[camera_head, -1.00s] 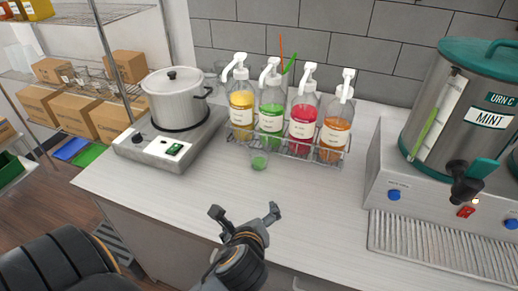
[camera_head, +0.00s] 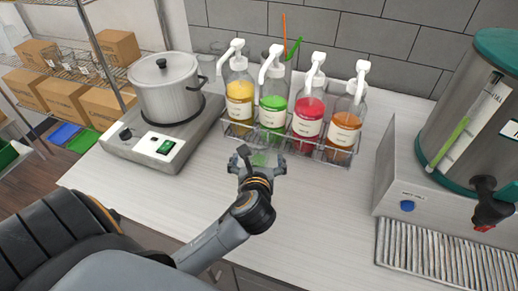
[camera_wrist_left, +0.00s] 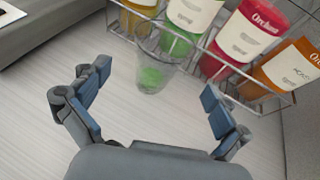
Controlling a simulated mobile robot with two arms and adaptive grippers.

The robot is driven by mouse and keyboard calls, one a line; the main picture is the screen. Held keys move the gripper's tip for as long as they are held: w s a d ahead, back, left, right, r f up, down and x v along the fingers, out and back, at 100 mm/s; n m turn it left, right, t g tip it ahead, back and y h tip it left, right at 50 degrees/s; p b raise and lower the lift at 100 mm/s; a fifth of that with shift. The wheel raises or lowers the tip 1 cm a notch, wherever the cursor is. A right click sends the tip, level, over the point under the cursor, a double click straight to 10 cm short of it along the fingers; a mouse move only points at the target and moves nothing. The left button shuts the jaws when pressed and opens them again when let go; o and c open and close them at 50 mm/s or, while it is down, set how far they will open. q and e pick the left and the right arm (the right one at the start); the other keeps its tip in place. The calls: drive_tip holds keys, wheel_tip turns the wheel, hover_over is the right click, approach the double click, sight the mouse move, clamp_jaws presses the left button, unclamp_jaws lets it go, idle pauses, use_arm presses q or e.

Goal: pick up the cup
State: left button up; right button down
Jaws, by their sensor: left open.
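The cup is small and clear with green contents (camera_head: 262,158). It stands on the counter in front of the syrup bottle rack. In the left wrist view the cup (camera_wrist_left: 153,72) is upright, ahead of and between the two fingers, close to the rack. My left gripper (camera_head: 261,160) is open and empty in the head view, partly covering the cup. Its spread fingers also show in the left wrist view (camera_wrist_left: 152,97), with the cup just beyond the fingertips. My right gripper is not in view.
A wire rack (camera_head: 288,144) holds several pump bottles right behind the cup. A hot plate (camera_head: 162,137) with a steel pot (camera_head: 168,90) stands to the left. The counter between (camera_head: 320,205) is clear.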

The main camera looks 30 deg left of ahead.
sight(258, 150)
use_arm(q)
drive_tip(key=x, duration=0.2)
drive_tip(key=shift+w+a+f, duration=0.15)
drive_tip(key=shift+w+f, duration=0.05)
drive_tip(key=shift+w, duration=0.05)
drive_tip(key=shift+w+a+p, duration=0.3)
drive_tip(key=shift+w+p, duration=0.05)
drive_tip(key=shift+w, duration=0.15)
drive_tip(key=shift+w+a+p, duration=0.3)
drive_tip(key=shift+w+p, duration=0.05)
drive_tip(key=shift+w, duration=0.15)
drive_tip(key=x, duration=0.2)
drive_tip(key=shift+w+a+f, duration=0.1)
drive_tip(key=shift+w+f, duration=0.05)
drive_tip(key=shift+w+a+f, duration=0.2)
drive_tip(key=shift+w+f, duration=0.05)
drive_tip(key=shift+w, duration=0.1)
drive_tip(key=shift+s, duration=0.1)
drive_tip(key=shift+c, duration=0.2)
drive_tip(key=shift+d+r, duration=0.1)
drive_tip(key=c, duration=1.2)
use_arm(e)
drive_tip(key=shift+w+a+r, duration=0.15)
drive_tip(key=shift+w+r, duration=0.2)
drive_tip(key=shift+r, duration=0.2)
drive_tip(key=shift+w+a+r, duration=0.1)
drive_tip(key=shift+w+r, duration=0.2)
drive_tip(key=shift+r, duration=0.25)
